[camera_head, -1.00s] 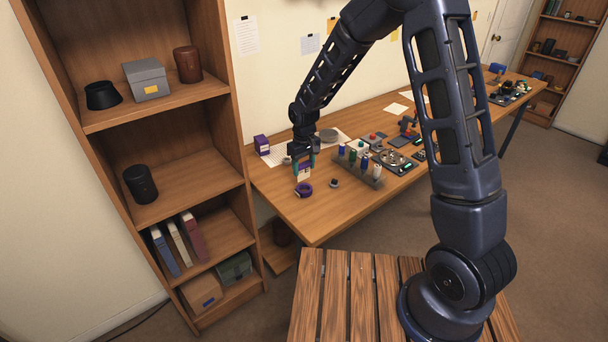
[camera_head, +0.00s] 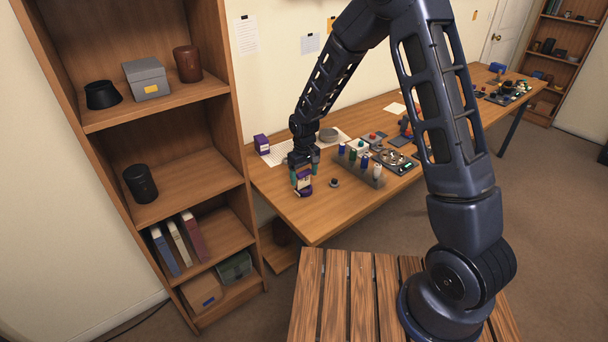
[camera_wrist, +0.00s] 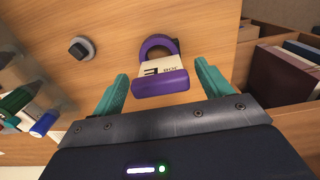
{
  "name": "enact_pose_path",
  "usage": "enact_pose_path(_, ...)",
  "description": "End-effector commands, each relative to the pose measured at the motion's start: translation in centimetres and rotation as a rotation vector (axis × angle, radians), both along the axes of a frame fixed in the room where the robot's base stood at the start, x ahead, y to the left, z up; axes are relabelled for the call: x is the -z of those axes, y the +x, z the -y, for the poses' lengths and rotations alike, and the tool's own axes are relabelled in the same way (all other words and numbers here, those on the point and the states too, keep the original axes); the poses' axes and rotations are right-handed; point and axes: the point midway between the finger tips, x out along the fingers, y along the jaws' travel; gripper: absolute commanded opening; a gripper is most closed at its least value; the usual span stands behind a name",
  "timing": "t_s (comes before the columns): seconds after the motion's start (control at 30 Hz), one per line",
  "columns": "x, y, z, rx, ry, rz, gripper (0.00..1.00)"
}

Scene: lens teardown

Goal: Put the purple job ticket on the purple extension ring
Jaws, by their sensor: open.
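The purple job ticket (camera_wrist: 160,82), with a white lettered face, lies over the near side of the purple extension ring (camera_wrist: 158,44) in the wrist view. It seems to rest on the ring, though the contact is hidden. In the head view the ticket (camera_head: 304,181) and the ring (camera_head: 304,191) overlap near the table's left end. My gripper (camera_wrist: 161,68) is open, with a teal finger on each side of the ticket and visible gaps between. In the head view my gripper (camera_head: 304,172) is just above the ticket.
A small dark knob-like part (camera_wrist: 81,48) lies beside the ring. A rack with several coloured cylinders (camera_head: 362,168) stands to the right. A purple box (camera_head: 261,144) sits at the back left. The wooden shelf (camera_head: 195,180) stands left of the table, whose front left is clear.

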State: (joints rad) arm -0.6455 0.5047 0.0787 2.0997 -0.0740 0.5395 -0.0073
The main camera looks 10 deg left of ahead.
Motion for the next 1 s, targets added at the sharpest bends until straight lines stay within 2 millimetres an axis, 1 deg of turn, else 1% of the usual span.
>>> enact_pose_path(0.17,-0.3,0.0,0.0,0.000,0.001,0.001,0.77)
enact_pose_path(0.27,-1.2,0.1,0.0,0.000,0.002,0.002,0.77)
enact_pose_path(0.37,-2.7,0.0,0.0,0.000,0.002,0.002,0.77)
enact_pose_path(0.6,-7.5,0.1,0.0,0.001,0.002,0.004,0.77)
enact_pose_path(0.7,-9.2,0.0,0.0,0.000,0.002,0.002,0.77)
enact_pose_path(0.83,-10.9,0.0,0.0,0.000,0.001,0.001,0.77)
enact_pose_path(1.0,-12.1,0.0,0.0,0.000,0.001,0.001,0.77)
